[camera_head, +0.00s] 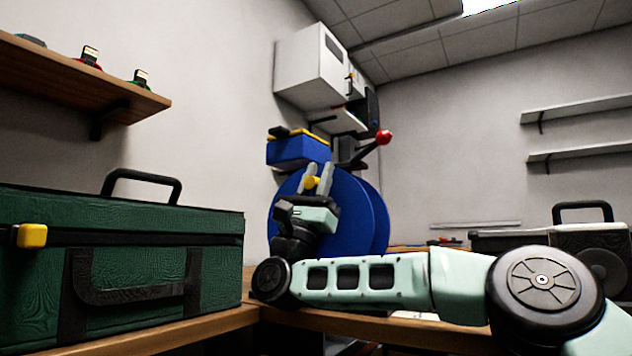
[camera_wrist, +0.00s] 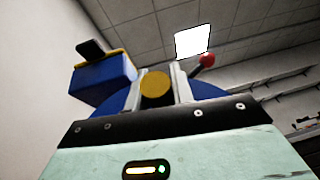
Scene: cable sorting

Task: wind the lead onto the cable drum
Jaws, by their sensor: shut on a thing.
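The cable drum (camera_head: 348,215) has large blue round flanges and stands on the bench in the middle of the head view. Its blue edge also shows behind the fingers in the wrist view (camera_wrist: 207,105). My gripper (camera_head: 311,178) is in front of the drum's face, fingers pointing up. It is shut on a yellow round knob (camera_wrist: 156,89), which also shows between the fingers in the head view (camera_head: 312,182). Whether the knob joins the drum is hidden. I cannot make out the lead in either view.
A blue box (camera_head: 297,150) with a yellow-edged top is beside the drum's upper left. A red ball (camera_head: 384,137) on a dark lever is above right. A green case (camera_head: 150,270) fills the left bench.

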